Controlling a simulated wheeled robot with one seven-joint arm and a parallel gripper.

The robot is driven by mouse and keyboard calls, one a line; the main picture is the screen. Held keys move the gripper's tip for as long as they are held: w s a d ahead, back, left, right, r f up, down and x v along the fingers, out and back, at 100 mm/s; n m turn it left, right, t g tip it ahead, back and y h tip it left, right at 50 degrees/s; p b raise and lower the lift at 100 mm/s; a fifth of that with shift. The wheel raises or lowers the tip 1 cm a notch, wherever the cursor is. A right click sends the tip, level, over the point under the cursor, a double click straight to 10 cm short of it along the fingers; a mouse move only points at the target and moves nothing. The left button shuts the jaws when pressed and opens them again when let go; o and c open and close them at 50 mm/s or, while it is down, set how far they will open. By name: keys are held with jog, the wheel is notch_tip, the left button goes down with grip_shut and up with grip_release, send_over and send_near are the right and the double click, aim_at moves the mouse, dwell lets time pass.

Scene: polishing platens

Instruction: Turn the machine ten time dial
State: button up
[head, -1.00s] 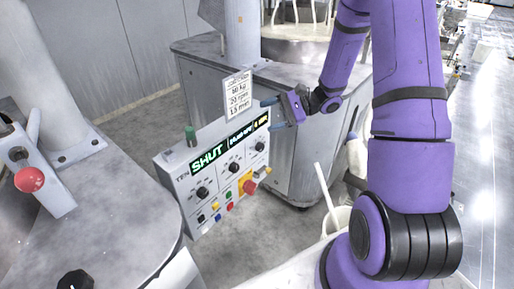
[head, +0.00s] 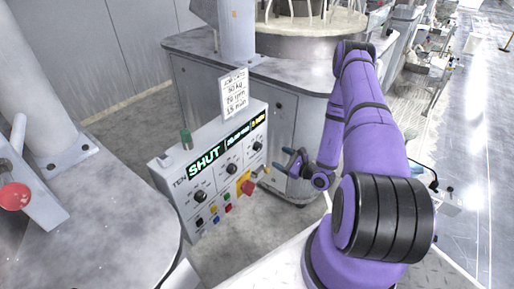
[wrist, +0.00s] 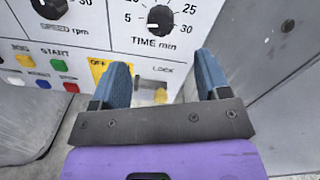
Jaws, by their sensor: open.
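The control box marked TEN (head: 166,190) carries three black dials in the head view. The time dial (head: 257,146) is the rightmost. My gripper (head: 288,160) is just right of the box's face, lower than the time dial. In the wrist view my gripper (wrist: 168,75) is open, with nothing between its blue fingers, which sit below the dial in the picture and apart from it.
The speed dial (wrist: 48,7) is left of the time dial. Below are several coloured buttons, a yellow OFF plate (wrist: 97,68) and a yellow key at the lock (wrist: 160,95). A red stop button (head: 250,187) protrudes. A grey cabinet (head: 285,120) stands behind, right.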

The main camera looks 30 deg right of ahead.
aim_at(260, 148)
jog(key=x, duration=1)
jog(key=shift+w+f, duration=0.2)
jog(key=shift+w, duration=0.2)
jog(key=c, duration=0.9)
